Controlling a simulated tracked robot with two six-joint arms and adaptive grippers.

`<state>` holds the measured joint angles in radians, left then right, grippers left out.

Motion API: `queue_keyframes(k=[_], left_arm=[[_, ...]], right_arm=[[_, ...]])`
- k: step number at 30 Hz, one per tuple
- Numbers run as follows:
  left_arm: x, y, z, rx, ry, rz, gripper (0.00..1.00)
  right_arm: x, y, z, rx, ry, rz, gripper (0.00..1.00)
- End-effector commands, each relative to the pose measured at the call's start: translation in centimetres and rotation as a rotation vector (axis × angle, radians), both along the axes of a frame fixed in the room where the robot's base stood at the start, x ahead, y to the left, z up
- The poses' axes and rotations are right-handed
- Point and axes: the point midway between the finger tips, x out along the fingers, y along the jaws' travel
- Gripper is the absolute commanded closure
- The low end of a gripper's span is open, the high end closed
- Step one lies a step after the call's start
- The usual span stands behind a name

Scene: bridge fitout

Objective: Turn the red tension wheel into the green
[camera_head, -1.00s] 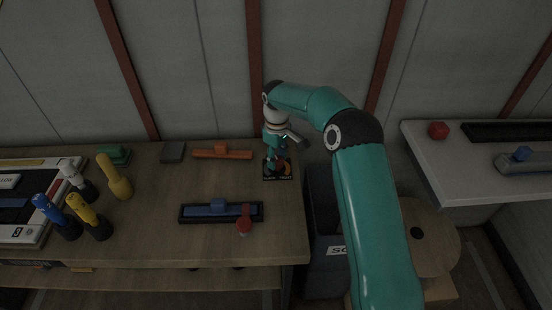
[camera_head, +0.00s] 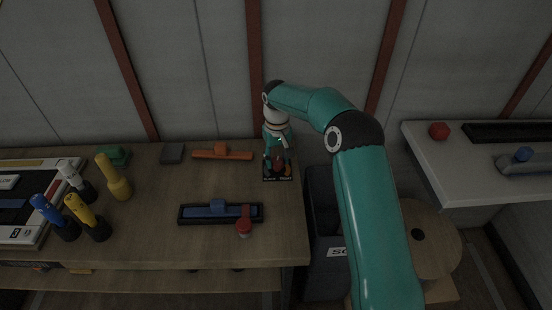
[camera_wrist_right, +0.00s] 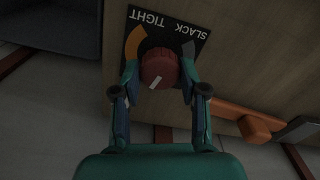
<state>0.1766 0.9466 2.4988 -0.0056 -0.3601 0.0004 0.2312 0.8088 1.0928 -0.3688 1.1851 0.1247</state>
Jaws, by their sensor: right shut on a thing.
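The red tension wheel (camera_wrist_right: 159,66) is a round ribbed knob with a white pointer mark, on a black dial plate (camera_wrist_right: 178,22) lettered SLACK and TIGHT. In the right wrist view the mark points down and slightly left. An orange arc (camera_wrist_right: 134,42) shows on the TIGHT side and a grey one (camera_wrist_right: 188,50) on the SLACK side; I see no green on the dial. My right gripper (camera_wrist_right: 159,76) is shut on the wheel, one finger on each side. In the head view the gripper (camera_head: 278,165) reaches down over the plate (camera_head: 284,179). My left gripper is out of view.
On the wooden bench (camera_head: 150,235) are an orange bar (camera_head: 235,155), a dark tray (camera_head: 190,220) with a blue block, a red-capped piece (camera_head: 244,228) and several coloured-handled tools (camera_head: 118,186). A dark bin (camera_head: 322,240) stands right of the bench.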

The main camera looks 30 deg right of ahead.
Motion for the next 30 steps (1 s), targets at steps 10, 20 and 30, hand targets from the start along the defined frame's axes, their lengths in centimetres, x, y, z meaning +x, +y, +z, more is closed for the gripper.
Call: queue_keyframes(k=[10,20,30], left_arm=[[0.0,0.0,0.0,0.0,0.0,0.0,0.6],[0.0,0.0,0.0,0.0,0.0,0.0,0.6],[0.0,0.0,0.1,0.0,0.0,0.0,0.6]], right_arm=[[0.4,-0.1,0.5,-0.003,-0.019,0.0,0.49],[0.2,0.0,0.2,-0.002,-0.008,0.001,0.32],[0.2,0.0,2.5,-0.001,-0.009,0.001,0.32]])
